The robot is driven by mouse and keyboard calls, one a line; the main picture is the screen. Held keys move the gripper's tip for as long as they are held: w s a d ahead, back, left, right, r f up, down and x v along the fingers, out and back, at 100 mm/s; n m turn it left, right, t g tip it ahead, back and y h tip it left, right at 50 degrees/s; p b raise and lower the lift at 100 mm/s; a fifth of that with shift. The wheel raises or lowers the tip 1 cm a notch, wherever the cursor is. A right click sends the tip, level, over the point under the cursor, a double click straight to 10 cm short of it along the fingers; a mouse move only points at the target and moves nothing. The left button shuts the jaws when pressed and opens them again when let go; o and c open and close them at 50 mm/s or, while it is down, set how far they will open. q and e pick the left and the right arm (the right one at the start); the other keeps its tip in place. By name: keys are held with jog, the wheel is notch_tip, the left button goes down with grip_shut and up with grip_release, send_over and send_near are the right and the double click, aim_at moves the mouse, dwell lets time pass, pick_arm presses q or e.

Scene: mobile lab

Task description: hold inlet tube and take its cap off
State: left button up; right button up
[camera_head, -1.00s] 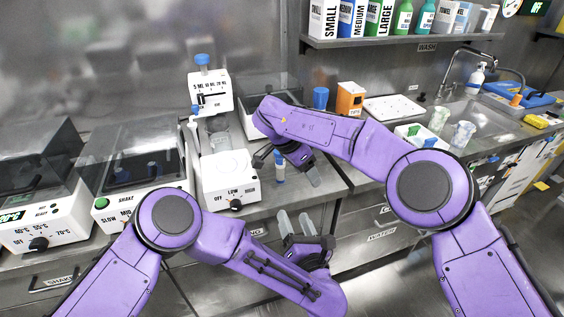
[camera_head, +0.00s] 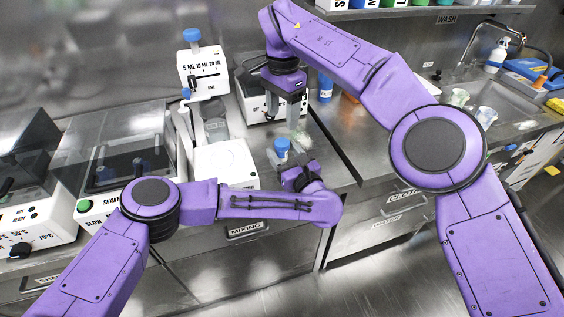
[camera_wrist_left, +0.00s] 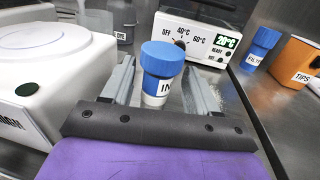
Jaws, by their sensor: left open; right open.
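The inlet tube (camera_wrist_left: 155,97) has a blue cap (camera_wrist_left: 162,58) and a label starting "IN". It stands upright between the fingers of my left gripper (camera_wrist_left: 160,75) in the left wrist view. The fingers are open, one on each side of it, and the cap is on. In the head view the blue cap (camera_head: 282,145) shows beside my left gripper (camera_head: 287,162), whose wrist hides the lower tube. My right gripper (camera_head: 287,112) is open and empty, with its fingers pointing down above the cap.
A white mixing device (camera_head: 225,165) stands close on the left. A heater with a 20°C display (camera_wrist_left: 205,35) stands behind the tube. The sink (camera_head: 515,95) is farther right.

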aim_at(282, 142)
pick_arm(q)
jog(key=shift+w+a, duration=0.25)
jog(key=shift+w, duration=0.05)
jog(key=shift+s+r, duration=0.1)
pick_arm(e)
jog(key=shift+s+a+r, duration=0.1)
jog(key=shift+s+r, duration=0.05)
jog(key=shift+s, duration=0.05)
pick_arm(q)
grip_shut()
pick_arm(e)
jog(key=shift+w, duration=0.1)
jog(key=shift+a+f, duration=0.1)
jog(key=shift+f, duration=0.1)
jog(key=m, duration=1.9)
jog(key=shift+m, duration=0.3)
jog(key=m, duration=1.2)
jog(key=shift+r, duration=0.15)
jog(key=m, duration=0.3)
jog(key=shift+m, duration=0.3)
jog(key=m, duration=0.9)
jog(key=shift+m, duration=0.4)
notch_tip(282, 142, down, 8)
